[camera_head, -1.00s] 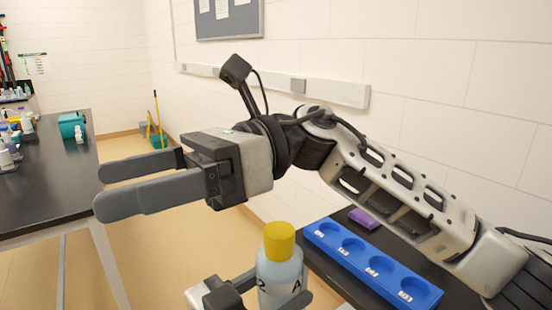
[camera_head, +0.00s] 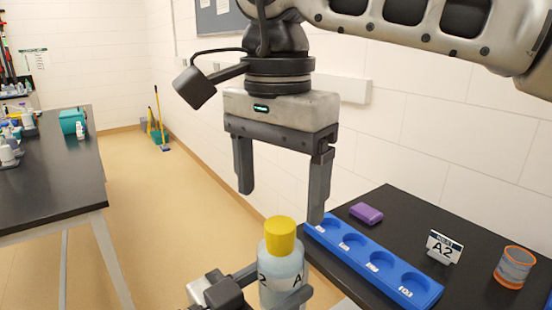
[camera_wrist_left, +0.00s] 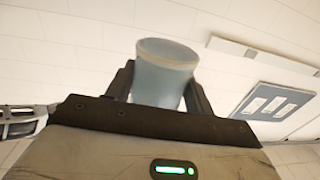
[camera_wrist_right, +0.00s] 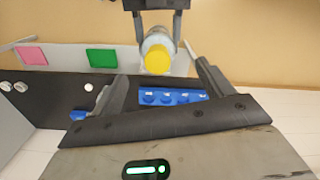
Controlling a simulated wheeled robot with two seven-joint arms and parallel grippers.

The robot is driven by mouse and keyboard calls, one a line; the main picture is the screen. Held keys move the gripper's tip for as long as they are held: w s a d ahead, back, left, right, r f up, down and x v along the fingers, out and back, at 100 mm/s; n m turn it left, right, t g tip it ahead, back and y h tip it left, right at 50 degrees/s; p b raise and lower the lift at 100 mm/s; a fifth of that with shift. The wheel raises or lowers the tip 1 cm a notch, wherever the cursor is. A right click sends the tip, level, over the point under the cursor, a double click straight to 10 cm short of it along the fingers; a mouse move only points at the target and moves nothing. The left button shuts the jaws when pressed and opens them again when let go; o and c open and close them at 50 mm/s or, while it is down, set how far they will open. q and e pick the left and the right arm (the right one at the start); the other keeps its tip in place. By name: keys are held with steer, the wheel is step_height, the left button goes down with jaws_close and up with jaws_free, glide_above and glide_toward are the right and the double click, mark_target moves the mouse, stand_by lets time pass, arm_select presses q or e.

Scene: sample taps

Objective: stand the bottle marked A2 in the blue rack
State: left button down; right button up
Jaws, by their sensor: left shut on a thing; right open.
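The bottle (camera_head: 282,270) is pale blue with a yellow cap and black marks reading "2" and "A". It is upright in my left gripper (camera_head: 272,289), which is shut around its body. In the left wrist view its base (camera_wrist_left: 165,75) shows between the fingers. My right gripper (camera_head: 281,205) is open and empty, pointing down above and behind the bottle. In the right wrist view the yellow cap (camera_wrist_right: 158,60) shows beyond the open fingers. The blue rack (camera_head: 397,273) lies on the dark bench right of the bottle; its several round wells look empty.
A purple block (camera_head: 366,213) lies behind the rack. A card reading A2 (camera_head: 444,247) and an orange-and-grey cylinder (camera_head: 514,267) stand to its right. Another dark bench (camera_head: 60,190) with bottles and a teal box is at left. Floor lies between the benches.

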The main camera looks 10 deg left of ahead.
mark_target(277, 245)
step_height(277, 245, down, 9)
steer(key=shift+r, duration=0.2)
steer(key=c, duration=1.2)
arm_select(q)
steer(key=shift+c, duration=2.4)
jaws_free()
